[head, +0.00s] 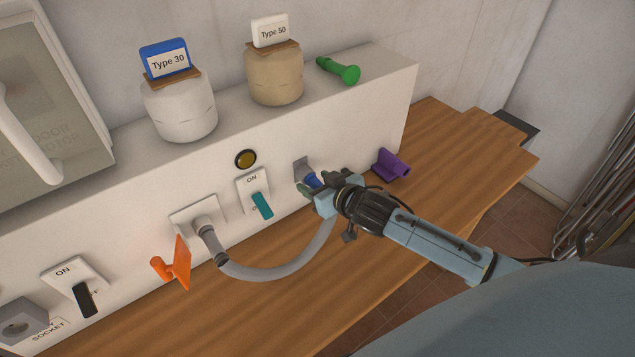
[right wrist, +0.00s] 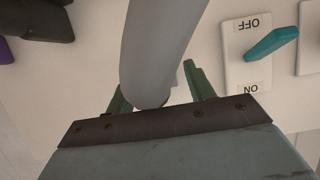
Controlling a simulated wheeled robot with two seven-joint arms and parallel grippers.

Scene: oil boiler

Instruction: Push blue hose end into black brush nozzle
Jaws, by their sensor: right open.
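A grey hose (head: 270,273) runs in a loop from a wall fitting (head: 203,221) to my right gripper. Its blue end (head: 313,180) shows just left of the gripper, at a small grey plate (head: 301,166) on the white wall. I cannot tell how deep it sits there. My right gripper (head: 322,190) is open at the hose. In the right wrist view the hose (right wrist: 158,50) passes between its two green fingers (right wrist: 160,88). Dark shapes (right wrist: 40,20) show at upper left there; I cannot tell whether they are the black brush nozzle. My left gripper is not in view.
A teal switch (head: 262,205) and an orange handle (head: 175,265) stick out left of the gripper. A purple piece (head: 391,164) lies to its right. The wooden bench (head: 450,145) is clear at right.

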